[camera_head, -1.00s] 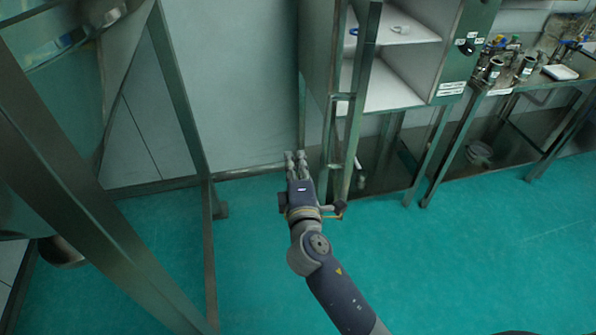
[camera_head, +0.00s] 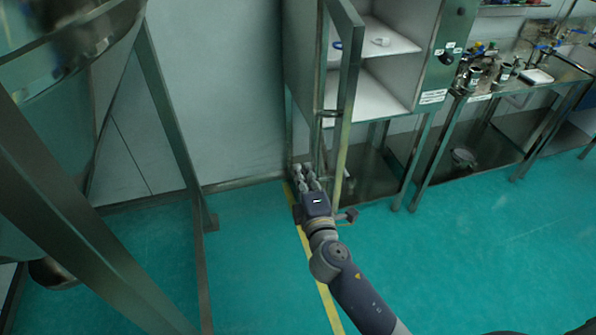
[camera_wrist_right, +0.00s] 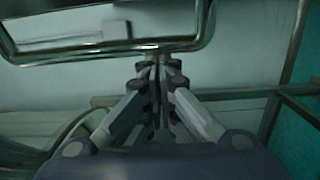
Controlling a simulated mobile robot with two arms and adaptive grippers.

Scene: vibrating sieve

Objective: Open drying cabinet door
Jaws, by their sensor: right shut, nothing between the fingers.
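The drying cabinet (camera_head: 429,60) stands at the upper middle in the head view, with its white shelves showing. Its metal-framed door (camera_head: 348,85) stands open, swung out towards me and seen nearly edge-on. A small handle (camera_head: 331,113) shows on the door. My right gripper (camera_head: 306,170) is low, at the left side of the door's lower part. It is shut and empty in the right wrist view (camera_wrist_right: 158,66), with its tips close below a rounded metal bar (camera_wrist_right: 150,47). I cannot tell whether they touch it. My left gripper is not in view.
A large steel frame (camera_head: 178,130) stands at the left. A steel bench (camera_head: 475,97) with jars and valves is at the right. A yellow line (camera_head: 318,270) runs along the green floor (camera_head: 470,260). The floor in front is clear.

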